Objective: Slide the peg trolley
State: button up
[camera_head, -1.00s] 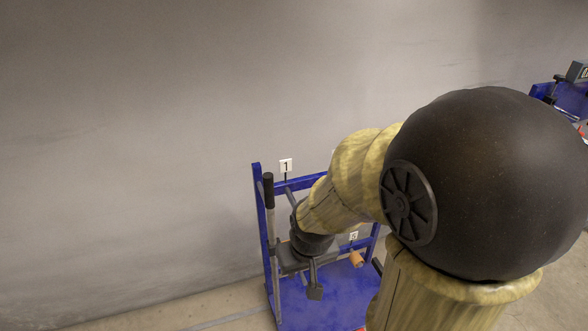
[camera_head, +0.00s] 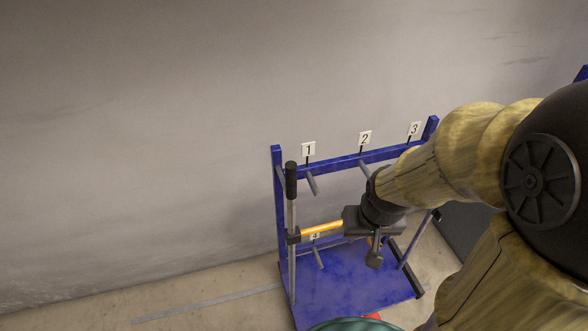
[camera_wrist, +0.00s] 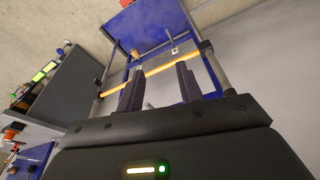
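The peg trolley is a blue frame (camera_head: 278,210) with a blue base plate (camera_head: 350,285), pegs and number tags 1, 2 and 3 along its top rail. An orange handle bar (camera_head: 320,229) runs across its near side from an upright with a black grip (camera_head: 291,180). My gripper (camera_head: 362,240) is beside this bar and hides its right part. In the wrist view the two dark fingers (camera_wrist: 160,80) stand apart, with the orange bar (camera_wrist: 157,69) crossing at their tips. Contact with the bar cannot be told.
A plain grey wall (camera_head: 130,130) stands behind the trolley. Bare floor (camera_head: 180,295) with a grey line lies to its left. A teal rounded thing (camera_head: 355,325) shows at the bottom edge. A grey cabinet with small items (camera_wrist: 62,88) is at left in the wrist view.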

jog(key=shift+o, duration=1)
notch_tip(320, 180, up, 17)
jog(key=n+g+p, duration=0.3)
jog(key=n+p, duration=0.2)
jog(key=p, duration=1.1)
send_over(291, 172)
jog(key=w, duration=0.1)
jog(key=shift+w+r, duration=0.1)
jog(key=shift+w, duration=0.1)
notch_tip(291, 172, down, 17)
jog(key=p, duration=0.5)
jog(key=shift+f, duration=0.2)
